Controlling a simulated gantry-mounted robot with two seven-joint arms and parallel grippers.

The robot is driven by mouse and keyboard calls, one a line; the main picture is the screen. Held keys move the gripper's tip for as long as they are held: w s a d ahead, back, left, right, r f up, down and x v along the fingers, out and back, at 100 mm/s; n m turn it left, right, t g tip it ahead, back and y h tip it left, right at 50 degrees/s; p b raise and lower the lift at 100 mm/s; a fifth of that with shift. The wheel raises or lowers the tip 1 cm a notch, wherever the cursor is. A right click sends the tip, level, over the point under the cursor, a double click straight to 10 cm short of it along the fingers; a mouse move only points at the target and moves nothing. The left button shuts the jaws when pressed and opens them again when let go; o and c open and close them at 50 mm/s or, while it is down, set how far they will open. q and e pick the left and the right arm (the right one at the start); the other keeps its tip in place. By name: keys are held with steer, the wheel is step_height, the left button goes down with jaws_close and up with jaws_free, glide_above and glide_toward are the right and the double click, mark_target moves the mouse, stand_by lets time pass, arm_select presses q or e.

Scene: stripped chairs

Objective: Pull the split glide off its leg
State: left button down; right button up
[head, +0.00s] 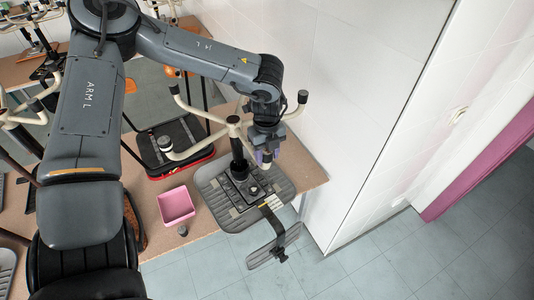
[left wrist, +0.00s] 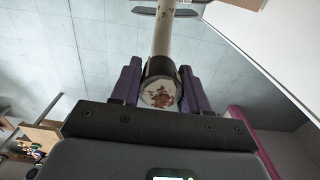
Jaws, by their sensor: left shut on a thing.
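An upturned chair stands on its dark seat (head: 213,201), with cream legs spreading from a central column. My left gripper (head: 266,157) points down at one leg end to the right of the column. In the left wrist view its purple fingers (left wrist: 160,88) are shut on the split glide (left wrist: 161,93), one on each side. The glide has a dark collar and a pale round face with reddish-brown stains. It still sits around the end of the cream leg (left wrist: 162,38). Whether the split opens is hidden by the fingers. My right gripper is in neither view.
Other legs carry glides, one at the upper right (head: 303,97) and one at the left (head: 165,143). A pink bin (head: 176,206) and a small dark piece (head: 183,231) are on the table (head: 212,244). A white wall (head: 350,100) stands close at the right.

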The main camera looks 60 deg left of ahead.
arm_select(q)
steer(key=shift+r, duration=0.1)
stand_by(0.4)
steer(key=shift+r, duration=0.5)
steer(key=c, duration=1.1)
jaws_free()
jaws_close()
steer(key=shift+r+p, duration=0.5)
steer(key=shift+r, duration=0.1)
